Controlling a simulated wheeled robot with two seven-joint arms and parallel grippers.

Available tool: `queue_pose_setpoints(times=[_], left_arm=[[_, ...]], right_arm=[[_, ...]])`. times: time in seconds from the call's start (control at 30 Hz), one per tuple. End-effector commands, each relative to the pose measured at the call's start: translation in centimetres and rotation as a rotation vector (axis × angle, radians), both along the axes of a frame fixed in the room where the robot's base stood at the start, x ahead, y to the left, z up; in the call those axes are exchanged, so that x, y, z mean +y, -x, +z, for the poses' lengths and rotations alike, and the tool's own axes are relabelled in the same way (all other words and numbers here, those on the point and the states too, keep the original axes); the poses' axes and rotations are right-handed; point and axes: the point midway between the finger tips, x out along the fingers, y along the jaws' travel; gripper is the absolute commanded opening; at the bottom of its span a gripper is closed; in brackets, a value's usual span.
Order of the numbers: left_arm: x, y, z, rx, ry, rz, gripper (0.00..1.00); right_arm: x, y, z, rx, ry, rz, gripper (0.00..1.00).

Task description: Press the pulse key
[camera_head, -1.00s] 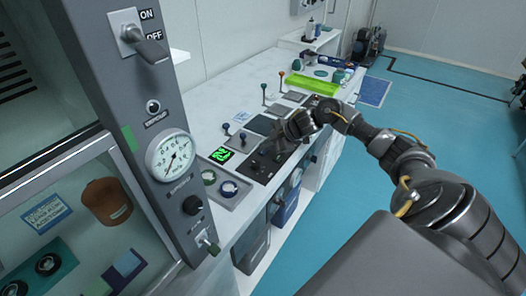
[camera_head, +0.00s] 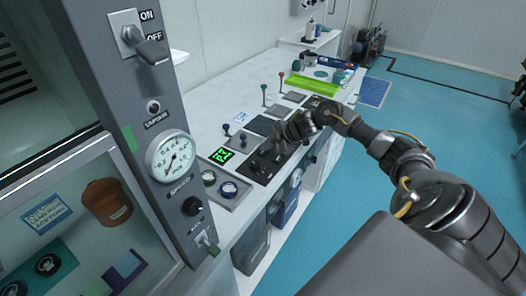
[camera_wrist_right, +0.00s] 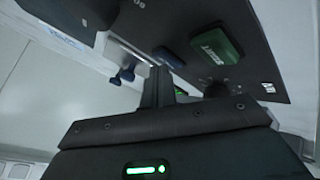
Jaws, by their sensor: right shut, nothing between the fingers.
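A dark control panel (camera_head: 258,172) is set in the white bench in the head view. My right gripper (camera_head: 272,154) is low over this panel and hides part of it. In the right wrist view, its closed, empty fingers (camera_wrist_right: 160,82) point toward the dark panel face. A green key with pale lettering (camera_wrist_right: 215,45) and a blue key (camera_wrist_right: 168,57) stand out from that face near the fingertips. I cannot read which one is the pulse key, nor tell whether the fingers touch a key. My left gripper is not in view.
Small levers (camera_head: 264,93) stand farther back. A grey column with a gauge (camera_head: 170,155) rises at left. The blue floor at right is open.

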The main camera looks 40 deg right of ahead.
Motion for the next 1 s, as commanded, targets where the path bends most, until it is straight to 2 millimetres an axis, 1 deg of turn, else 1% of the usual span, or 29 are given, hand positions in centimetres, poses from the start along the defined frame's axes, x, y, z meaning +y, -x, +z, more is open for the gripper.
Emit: queue_pose_setpoints(times=[0.03,0.23,0.67,0.77,1.0], left_arm=[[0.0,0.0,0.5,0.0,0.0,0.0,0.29],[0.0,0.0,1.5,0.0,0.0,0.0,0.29],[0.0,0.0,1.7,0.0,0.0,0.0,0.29],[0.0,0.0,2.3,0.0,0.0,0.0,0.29],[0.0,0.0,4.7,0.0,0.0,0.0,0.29]], right_arm=[[0.0,0.0,0.4,0.001,0.001,0.0,0.0],[0.0,0.0,1.4,0.001,0.0,0.001,0.0],[0.0,0.0,1.6,0.0,0.0,0.0,0.0],[0.0,0.0,2.3,0.0,0.0,0.0,0.0],[0.0,0.0,4.8,0.0,0.001,0.001,0.0]])
